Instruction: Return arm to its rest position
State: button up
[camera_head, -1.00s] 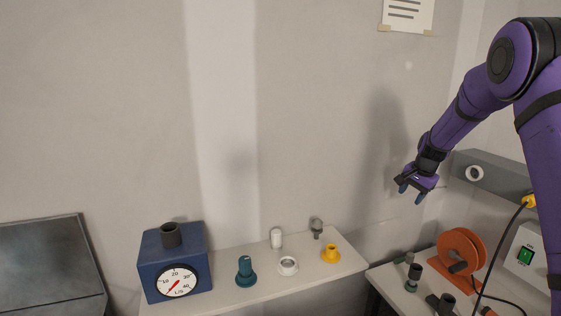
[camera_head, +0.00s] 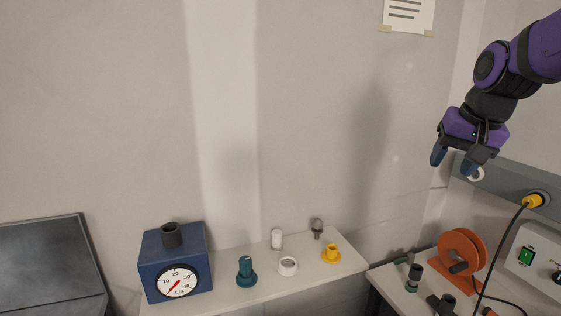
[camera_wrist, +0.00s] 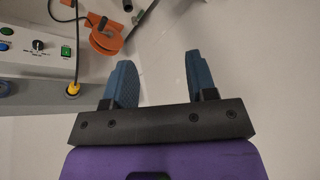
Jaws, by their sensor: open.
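My gripper (camera_head: 454,160) hangs at the upper right of the head view, with its blue fingers pointing down. It is open and empty. In the wrist view my gripper (camera_wrist: 160,78) shows its two blue fingers wide apart, with only wall and floor colours between them. It is in the air above the right-hand bench (camera_head: 388,284), in front of the grey wall box (camera_head: 515,185), and touches nothing that I can see.
A blue gauge box (camera_head: 176,262) stands on the white shelf (camera_head: 225,298) with several small fittings, including a yellow one (camera_head: 331,254). An orange reel (camera_head: 462,251) and a control panel (camera_head: 540,256) are at right. A black cable with a yellow plug (camera_head: 533,201) hangs there.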

jog(key=s+a+f+n, duration=0.1)
jog(key=s+n, duration=0.3)
jog(key=s, duration=1.5)
jog(key=shift+s+a+f+t+h, duration=0.25)
jog(key=shift+a+t+h, duration=0.15)
jog(key=shift+a, duration=0.2)
dwell(0.4)
